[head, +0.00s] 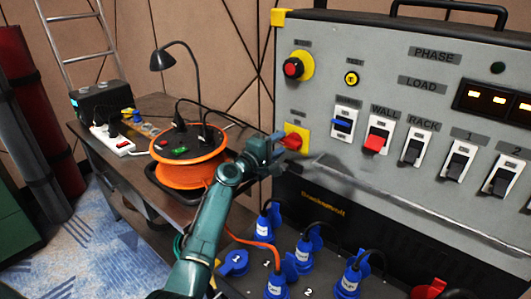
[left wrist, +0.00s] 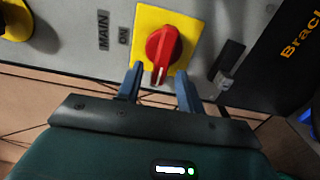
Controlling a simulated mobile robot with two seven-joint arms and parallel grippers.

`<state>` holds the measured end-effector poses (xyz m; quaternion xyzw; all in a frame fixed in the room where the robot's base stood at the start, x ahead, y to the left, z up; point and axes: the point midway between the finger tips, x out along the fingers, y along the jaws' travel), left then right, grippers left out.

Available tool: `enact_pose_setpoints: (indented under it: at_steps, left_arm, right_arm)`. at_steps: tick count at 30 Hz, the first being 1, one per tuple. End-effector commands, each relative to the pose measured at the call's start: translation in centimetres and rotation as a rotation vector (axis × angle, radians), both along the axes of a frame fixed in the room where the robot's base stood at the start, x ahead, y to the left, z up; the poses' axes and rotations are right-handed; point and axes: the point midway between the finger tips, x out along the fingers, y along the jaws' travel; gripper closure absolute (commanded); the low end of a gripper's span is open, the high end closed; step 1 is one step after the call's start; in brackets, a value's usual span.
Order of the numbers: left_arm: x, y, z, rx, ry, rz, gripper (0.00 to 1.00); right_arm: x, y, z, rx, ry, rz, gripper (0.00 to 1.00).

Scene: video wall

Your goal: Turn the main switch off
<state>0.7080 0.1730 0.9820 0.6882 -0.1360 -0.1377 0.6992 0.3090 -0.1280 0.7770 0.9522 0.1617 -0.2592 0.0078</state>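The main switch is a red rotary knob (left wrist: 163,48) on a yellow plate (left wrist: 180,22), on the front of the grey power panel. Labels reading MAIN and ON stand beside it in the left wrist view. The red knob also shows in the head view (head: 291,142), partly behind my left gripper. My left gripper (left wrist: 158,80) is open, with its two blue-grey fingers apart on either side of the knob's lower end. Whether they touch it I cannot tell. In the head view my left gripper (head: 277,150) is right at the plate. My right gripper is not in view.
The grey panel (head: 340,190) carries a row of switches, with a red WALL switch (head: 375,143). A red button (head: 293,68) sits above the main switch. An orange cable reel (head: 187,165) and a lamp stand on the table left of my arm. Blue plugs (head: 265,225) stand below.

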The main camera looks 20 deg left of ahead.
Motion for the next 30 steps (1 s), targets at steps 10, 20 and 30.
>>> enact_pose_setpoints:
  at_steps: [10,20,30]
  left_arm:
    - [-5.8,2.4,-0.2,0.002,0.002,0.002,0.63]
    - [-10.9,4.5,-0.2,0.002,0.002,0.001,0.63]
    - [-11.7,4.8,0.0,0.000,0.002,0.001,0.63]
  right_arm:
    - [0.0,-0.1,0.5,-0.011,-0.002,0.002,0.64]
    - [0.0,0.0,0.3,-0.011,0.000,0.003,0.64]
    - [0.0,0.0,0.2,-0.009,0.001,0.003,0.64]
